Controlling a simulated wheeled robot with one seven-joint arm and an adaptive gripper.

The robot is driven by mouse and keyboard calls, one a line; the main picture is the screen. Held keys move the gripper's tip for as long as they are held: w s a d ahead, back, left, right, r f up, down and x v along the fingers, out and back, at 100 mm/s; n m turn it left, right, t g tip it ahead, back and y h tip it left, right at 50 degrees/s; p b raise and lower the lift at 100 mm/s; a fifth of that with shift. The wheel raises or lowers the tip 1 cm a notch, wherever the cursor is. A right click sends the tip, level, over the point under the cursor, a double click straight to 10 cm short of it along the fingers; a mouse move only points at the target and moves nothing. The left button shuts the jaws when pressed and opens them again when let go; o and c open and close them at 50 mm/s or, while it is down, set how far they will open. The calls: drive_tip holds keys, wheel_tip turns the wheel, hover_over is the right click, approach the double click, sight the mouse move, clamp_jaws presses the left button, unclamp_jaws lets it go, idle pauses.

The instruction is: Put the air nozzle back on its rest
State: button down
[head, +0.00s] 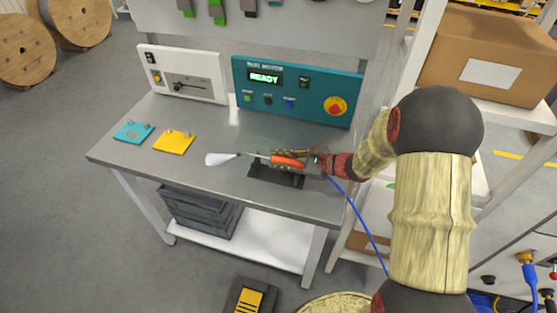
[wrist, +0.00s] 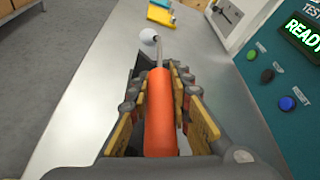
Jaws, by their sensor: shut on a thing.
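The air nozzle has an orange body (head: 288,161) and a thin metal neck with a pale tip (head: 220,159) pointing left. A blue hose (head: 359,218) hangs below my gripper. My gripper (head: 291,157) is shut on the orange body, which also shows between the fingers in the wrist view (wrist: 159,110). The black rest (head: 277,176) is on the grey bench, just below the nozzle in the head view. I cannot tell whether nozzle and rest touch. In the wrist view a dark part of the rest shows left of the nozzle, partly hidden by the fingers.
A teal test box (head: 300,92) reading READY and a white gauge box (head: 183,76) stand along the back of the bench (head: 215,188). Yellow (head: 174,142) and teal (head: 133,132) plates lie at the left. The bench front left is clear. A cardboard box (head: 487,58) sits on the right shelf.

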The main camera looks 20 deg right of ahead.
drive_tip(key=shift+f, duration=0.15)
drive_tip(key=shift+f+b, duration=0.85)
idle(0.3)
drive_tip(key=c, duration=1.7)
unclamp_jaws()
drive_tip(key=o, duration=0.5)
drive_tip(key=shift+o, duration=1)
